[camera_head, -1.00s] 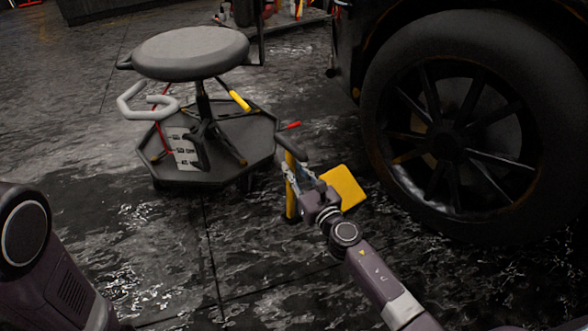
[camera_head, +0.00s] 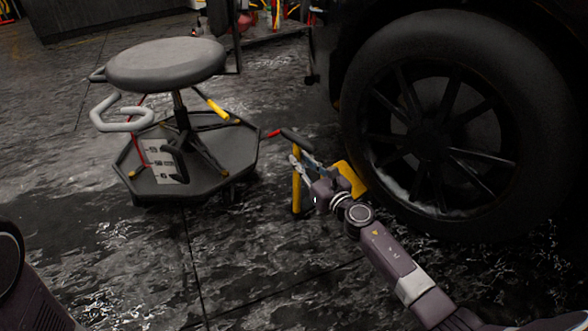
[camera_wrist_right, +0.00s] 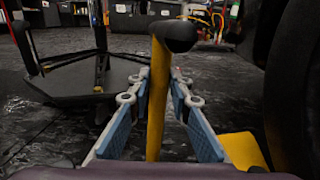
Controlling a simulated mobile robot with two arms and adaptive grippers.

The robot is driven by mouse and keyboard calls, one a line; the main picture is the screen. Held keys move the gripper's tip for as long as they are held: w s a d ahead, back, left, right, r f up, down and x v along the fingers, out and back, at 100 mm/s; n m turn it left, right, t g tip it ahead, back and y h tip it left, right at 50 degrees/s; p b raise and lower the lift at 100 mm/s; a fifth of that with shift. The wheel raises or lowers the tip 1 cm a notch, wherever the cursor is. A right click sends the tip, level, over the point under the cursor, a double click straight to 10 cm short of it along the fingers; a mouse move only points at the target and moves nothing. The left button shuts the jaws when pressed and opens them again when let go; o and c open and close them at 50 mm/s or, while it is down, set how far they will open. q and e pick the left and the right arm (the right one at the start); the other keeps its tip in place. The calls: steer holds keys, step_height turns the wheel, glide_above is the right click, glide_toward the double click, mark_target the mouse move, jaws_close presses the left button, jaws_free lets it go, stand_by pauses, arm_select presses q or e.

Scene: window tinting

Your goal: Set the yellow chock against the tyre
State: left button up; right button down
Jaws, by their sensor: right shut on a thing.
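The yellow chock (camera_head: 352,178) is on the dark floor just left of the tyre (camera_head: 365,130). Its upright yellow post (camera_head: 296,190) has a black grip on top (camera_head: 297,139). The wedge's right edge appears at the tyre's lower left side; I cannot tell whether they touch. My right gripper (camera_head: 306,168) is shut on the post below the grip and partly hides the wedge. In the right wrist view the post (camera_wrist_right: 157,110) stands between the blue pads of the gripper (camera_wrist_right: 160,88), with the wedge (camera_wrist_right: 243,150) at lower right. My left gripper is out of view.
A round grey stool (camera_head: 165,65) on an octagonal tray base (camera_head: 235,160) stands left of the chock. A red-tipped tool end (camera_head: 273,134) shows near the chock's grip. The wet floor in front is clear.

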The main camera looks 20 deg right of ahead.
steer(key=w+d+b, duration=0.3)
steer(key=d+b, duration=0.2)
steer(key=d, duration=0.5)
steer(key=shift+w+r, duration=0.25)
steer(key=shift+w, duration=0.05)
steer(key=shift+f, duration=0.15)
stand_by(0.5)
steer(key=c, duration=1.7)
jaws_free()
steer(key=shift+c, duration=0.2)
steer(key=shift+o, duration=0.3)
steer(key=shift+f, duration=0.45)
steer(key=s+d, duration=0.1)
steer(key=s, duration=1.1)
steer(key=shift+d+r, duration=0.3)
steer(key=shift+d, duration=0.05)
